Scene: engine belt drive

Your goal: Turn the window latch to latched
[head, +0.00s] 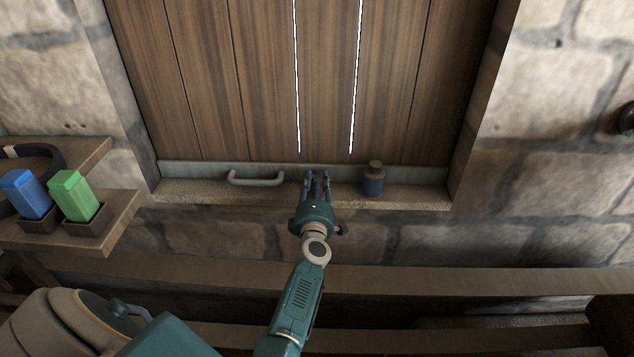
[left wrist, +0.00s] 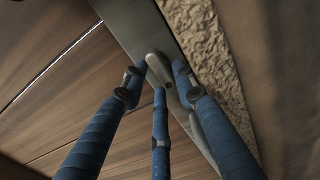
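A small grey metal piece (left wrist: 159,70), which looks like part of the window latch, shows between my fingertips in the left wrist view. A grey curved bar (head: 256,179) lies along the sill just left of my left gripper (head: 317,178) in the head view. My left gripper reaches to the bottom edge of the wooden shutter, its three blue fingers pointing at it. In the left wrist view the fingertips (left wrist: 158,80) lie close on both sides of the grey piece; whether they press on it I cannot tell. My right gripper is out of view.
A dark blue bottle (head: 373,180) with a brown top stands on the stone sill (head: 415,197), right of my gripper. At the left, blue (head: 25,194) and green (head: 75,196) blocks sit in holders on a wooden shelf (head: 118,226). A wooden rail (head: 450,279) runs below the sill.

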